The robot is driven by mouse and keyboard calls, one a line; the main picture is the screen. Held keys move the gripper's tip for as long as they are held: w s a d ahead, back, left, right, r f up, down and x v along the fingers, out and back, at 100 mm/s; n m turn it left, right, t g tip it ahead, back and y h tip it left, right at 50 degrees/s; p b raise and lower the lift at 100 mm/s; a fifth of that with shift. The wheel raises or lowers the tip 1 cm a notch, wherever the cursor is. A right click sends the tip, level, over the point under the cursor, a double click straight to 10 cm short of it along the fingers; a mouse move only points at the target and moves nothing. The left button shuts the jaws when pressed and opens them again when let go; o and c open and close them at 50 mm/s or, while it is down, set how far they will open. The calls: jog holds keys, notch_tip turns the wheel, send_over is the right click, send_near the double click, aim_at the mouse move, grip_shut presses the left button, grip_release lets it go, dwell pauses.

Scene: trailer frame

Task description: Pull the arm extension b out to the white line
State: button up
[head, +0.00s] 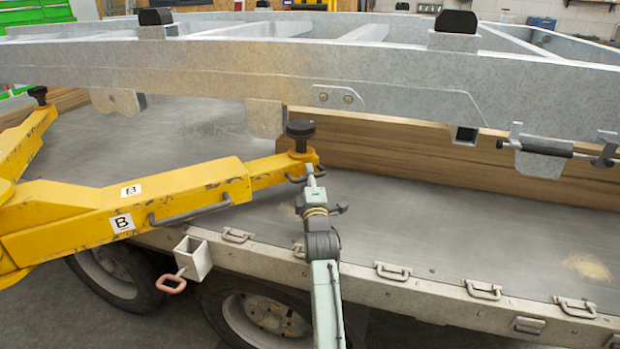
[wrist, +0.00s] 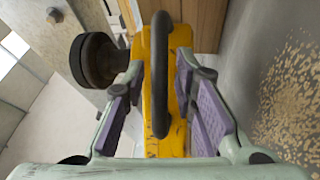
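The yellow lift arm marked B (head: 122,222) reaches in from the left over the grey bed. Its narrower arm extension b (head: 262,176) sticks out of the arm's end and carries a round black pad (head: 300,130) at its tip. A dark bar handle (wrist: 160,75) on the yellow extension (wrist: 178,50) fills the middle of the wrist view. My gripper (wrist: 165,100) is open, with one purple-padded finger on each side of the handle, apart from it. In the head view my gripper (head: 312,180) is at the extension's tip. I cannot make out a white line.
A grey steel trailer frame (head: 240,70) spans above the arm, with brackets hanging down. The metal bed (head: 430,220) is mostly clear right of my gripper. Its front edge has several tie-down loops (head: 392,271). A second yellow arm (head: 25,140) stands at the left.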

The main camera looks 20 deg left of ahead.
jog(key=shift+o, duration=0.2)
jog(key=v, duration=1.2)
jog(key=shift+r, duration=0.1)
